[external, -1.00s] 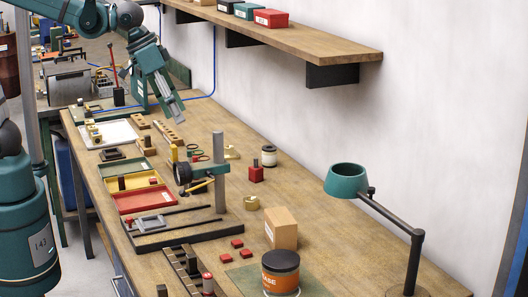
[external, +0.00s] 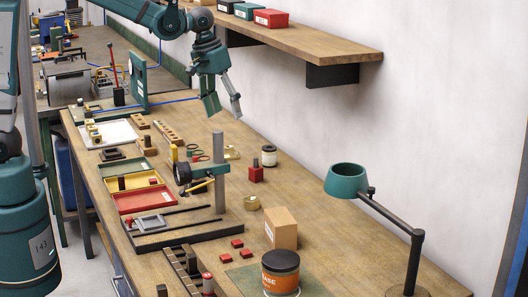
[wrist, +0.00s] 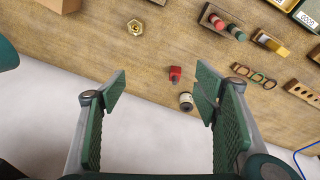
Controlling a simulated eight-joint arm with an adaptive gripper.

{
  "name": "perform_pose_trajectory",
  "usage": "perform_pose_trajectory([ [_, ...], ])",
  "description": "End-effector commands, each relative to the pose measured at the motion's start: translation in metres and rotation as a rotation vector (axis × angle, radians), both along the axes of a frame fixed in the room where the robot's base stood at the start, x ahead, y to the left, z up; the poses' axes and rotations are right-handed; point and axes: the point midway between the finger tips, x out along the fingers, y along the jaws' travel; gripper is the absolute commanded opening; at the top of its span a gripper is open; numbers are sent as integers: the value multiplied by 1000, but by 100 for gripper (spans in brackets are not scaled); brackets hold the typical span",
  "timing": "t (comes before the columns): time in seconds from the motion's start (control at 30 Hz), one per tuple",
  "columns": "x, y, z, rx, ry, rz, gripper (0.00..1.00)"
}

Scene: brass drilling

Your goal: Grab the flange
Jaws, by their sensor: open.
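A small round brass piece (external: 251,202) lies flat on the bench near the cardboard box, and seems to be the flange. In the wrist view this brass piece (wrist: 135,27) shows a hole and lies near the top, ahead of my fingers. Another brass part (external: 232,152) sits behind the drill stand; I cannot tell its exact shape. My gripper (external: 225,107) hangs above the back of the bench, by the wall, pointing down. In the wrist view my gripper (wrist: 160,88) has its fingers wide apart with nothing held between them.
A drill stand (external: 218,172) rises from the bench beside the brass pieces. A red block (external: 256,174), a white roll (external: 269,158), a cardboard box (external: 282,229) and a green lamp (external: 346,179) stand nearby. A wooden shelf (external: 300,42) overhangs at the wall.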

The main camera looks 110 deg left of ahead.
Motion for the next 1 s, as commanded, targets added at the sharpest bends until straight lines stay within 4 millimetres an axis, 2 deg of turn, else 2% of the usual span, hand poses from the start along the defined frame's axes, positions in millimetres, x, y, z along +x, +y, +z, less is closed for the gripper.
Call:
perform_pose_trajectory([
  [0.03,0,16,-6,-8,6,28,61],
  [0.1,-2,35,-14,-17,12,65,61],
  [0.47,-20,131,-62,-72,48,256,61],
  [0.7,-42,194,-98,-108,71,382,61],
  [1.0,-75,259,-140,-151,97,524,61],
])
